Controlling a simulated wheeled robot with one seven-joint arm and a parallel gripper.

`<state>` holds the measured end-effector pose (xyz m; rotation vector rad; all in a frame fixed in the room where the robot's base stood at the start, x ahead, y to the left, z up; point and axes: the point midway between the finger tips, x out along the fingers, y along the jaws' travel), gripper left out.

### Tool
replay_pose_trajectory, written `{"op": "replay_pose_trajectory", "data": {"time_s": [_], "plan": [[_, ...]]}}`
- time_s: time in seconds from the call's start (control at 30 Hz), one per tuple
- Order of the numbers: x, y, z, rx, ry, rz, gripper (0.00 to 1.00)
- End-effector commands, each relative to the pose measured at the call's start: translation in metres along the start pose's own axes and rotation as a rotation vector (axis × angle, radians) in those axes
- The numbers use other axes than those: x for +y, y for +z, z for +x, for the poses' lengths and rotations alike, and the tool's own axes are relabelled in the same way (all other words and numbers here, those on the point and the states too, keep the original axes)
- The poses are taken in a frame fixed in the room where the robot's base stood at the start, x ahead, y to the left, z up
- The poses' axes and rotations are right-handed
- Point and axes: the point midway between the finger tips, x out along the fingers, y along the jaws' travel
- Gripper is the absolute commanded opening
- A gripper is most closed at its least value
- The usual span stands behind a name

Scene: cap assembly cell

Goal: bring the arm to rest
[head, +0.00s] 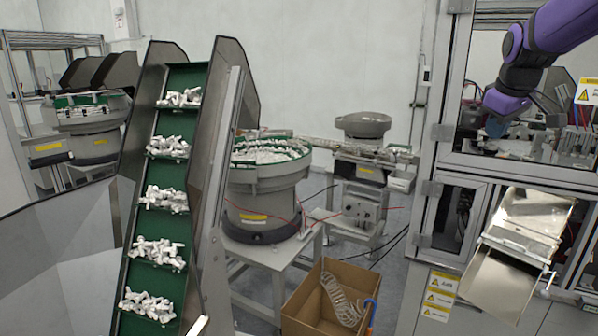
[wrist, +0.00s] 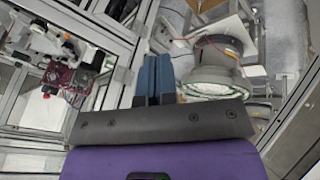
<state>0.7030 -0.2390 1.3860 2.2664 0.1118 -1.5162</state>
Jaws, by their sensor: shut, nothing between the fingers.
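My purple arm reaches in from the top right of the head view, in front of the machine's opening. My gripper (head: 494,128) points down there and looks small. In the wrist view the blue fingers of my gripper (wrist: 153,75) lie together, shut, with nothing between them. No object is held.
The machine frame (head: 446,100) surrounds the opening on the right. A cardboard box (head: 298,308) stands on the floor. A green conveyor (head: 146,220) carries white parts at left. A bowl feeder (head: 262,185) stands behind; it also shows in the wrist view (wrist: 212,75).

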Motion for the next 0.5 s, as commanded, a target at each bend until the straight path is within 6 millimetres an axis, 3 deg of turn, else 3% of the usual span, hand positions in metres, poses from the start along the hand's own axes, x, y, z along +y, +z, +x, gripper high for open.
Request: {"op": "replay_pose_trajectory", "data": {"time_s": [0.03,0.2,0.5], "plan": [[-0.023,0.004,-0.013,0.002,0.003,0.010,0.00],[-0.089,0.030,-0.042,0.007,-0.001,0.084,0.00],[-0.184,0.104,-0.076,0.040,-0.044,0.234,0.00]]}}
